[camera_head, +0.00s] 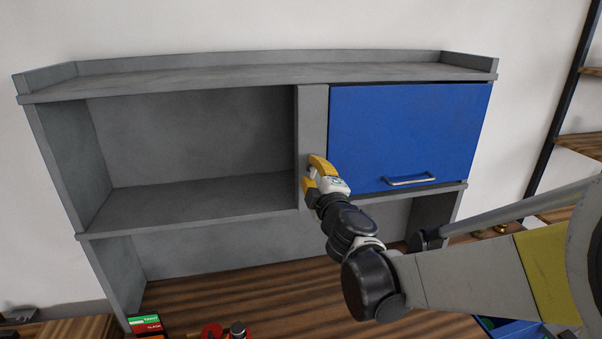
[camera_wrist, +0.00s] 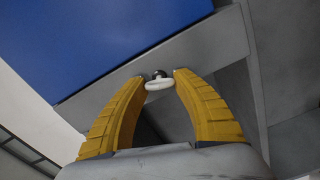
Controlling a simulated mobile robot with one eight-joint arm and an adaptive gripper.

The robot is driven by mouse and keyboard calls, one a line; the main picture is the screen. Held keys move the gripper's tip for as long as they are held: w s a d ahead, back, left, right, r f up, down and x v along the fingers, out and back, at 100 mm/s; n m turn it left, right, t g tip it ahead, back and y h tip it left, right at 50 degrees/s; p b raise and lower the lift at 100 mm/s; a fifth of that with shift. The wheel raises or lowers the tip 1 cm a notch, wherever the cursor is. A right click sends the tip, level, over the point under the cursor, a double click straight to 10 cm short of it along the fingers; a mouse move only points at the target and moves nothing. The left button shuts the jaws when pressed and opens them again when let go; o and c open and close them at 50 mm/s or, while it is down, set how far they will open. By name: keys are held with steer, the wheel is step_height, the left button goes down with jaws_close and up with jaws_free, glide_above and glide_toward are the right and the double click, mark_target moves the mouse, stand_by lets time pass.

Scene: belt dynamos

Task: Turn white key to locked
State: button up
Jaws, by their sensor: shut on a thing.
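The white key (camera_wrist: 158,85) shows in the wrist view between the tips of my yellow gripper (camera_wrist: 160,84), with a small dark round lock (camera_wrist: 159,74) just behind it. The lock sits on the grey upright panel (camera_head: 313,120) beside the blue door (camera_head: 408,130). My gripper is shut on the key. In the head view my gripper (camera_head: 311,178) is at the lower part of that panel and hides the key and lock. I cannot tell which way the key is turned relative to any marking.
The blue door is closed and has a metal handle (camera_head: 410,180) at its lower edge. An open grey compartment (camera_head: 195,140) lies to the left. Below are a wooden worktop (camera_head: 250,290), small red and green boxes (camera_head: 146,324) and a red item (camera_head: 212,330).

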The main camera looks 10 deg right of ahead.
steer(key=shift+n+b, duration=0.3)
steer(key=shift+n, duration=1.4)
steer(key=o, duration=1.2)
steer(key=s, duration=1.2)
